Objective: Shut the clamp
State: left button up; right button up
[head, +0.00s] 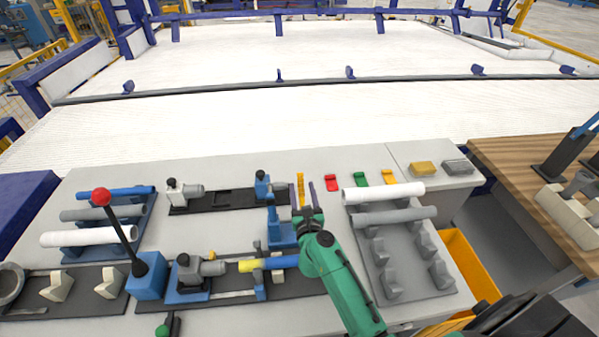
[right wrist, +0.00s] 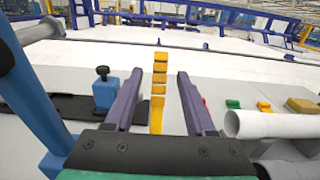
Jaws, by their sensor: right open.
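A blue clamp block (head: 283,236) stands at the centre of the bench, with a blue upright piece rising from its left side. A blue post, probably that piece, shows close at the left edge of the right wrist view (right wrist: 30,90). My right gripper (head: 304,190) is open and empty, just beyond and right of this block. It also shows in the right wrist view (right wrist: 158,95), with a yellow stepped piece (right wrist: 159,72) visible between its dark fingers. A yellow and blue pipe (head: 268,263) lies in the front fixture, partly behind my right arm. My left gripper is out of view.
A red-knobbed lever (head: 115,220) stands upright at left. White pipes lie on the left rack (head: 92,236) and right rack (head: 384,193). A smaller blue clamp with a black knob (right wrist: 105,90) stands left of the fingers. A yellow bin (head: 462,262) is at right.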

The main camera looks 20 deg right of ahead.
aim_at(300, 180)
jog(key=x, duration=0.6)
jog(key=shift+w+f, duration=0.25)
jog(key=shift+f, duration=0.1)
jog(key=shift+w+d+r, duration=0.1)
jog(key=shift+w, duration=0.05)
jog(key=shift+r, duration=0.1)
jog(key=shift+c, duration=0.3)
grip_shut()
pick_arm(q)
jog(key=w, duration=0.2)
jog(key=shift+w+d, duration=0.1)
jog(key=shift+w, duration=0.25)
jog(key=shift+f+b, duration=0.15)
jog(key=shift+b, duration=0.15)
